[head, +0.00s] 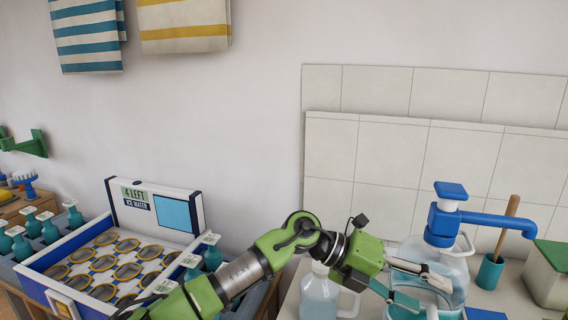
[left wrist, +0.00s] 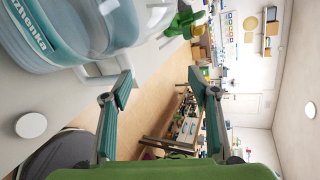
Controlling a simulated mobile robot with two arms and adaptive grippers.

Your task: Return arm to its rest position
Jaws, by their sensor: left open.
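My left arm comes in from the lower left in the head view, bent at a green and grey elbow. My left gripper (head: 430,291) is open in front of the large clear water bottle (head: 452,265) with the blue pump tap (head: 446,222). In the left wrist view the two teal-padded fingers of the gripper (left wrist: 165,88) stand wide apart with nothing between them. The bottle (left wrist: 70,30) shows there at the upper left, with its pale handle close to one finger; I cannot tell whether they touch. My right gripper is in neither view.
A tray with round holes (head: 61,252) and a sign panel (head: 158,207) stands at left, with several teal pump bottles around it. A clear jug (head: 320,294) stands left of the gripper. A teal cup (head: 489,272) and a green-lidded box (head: 548,275) are at right.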

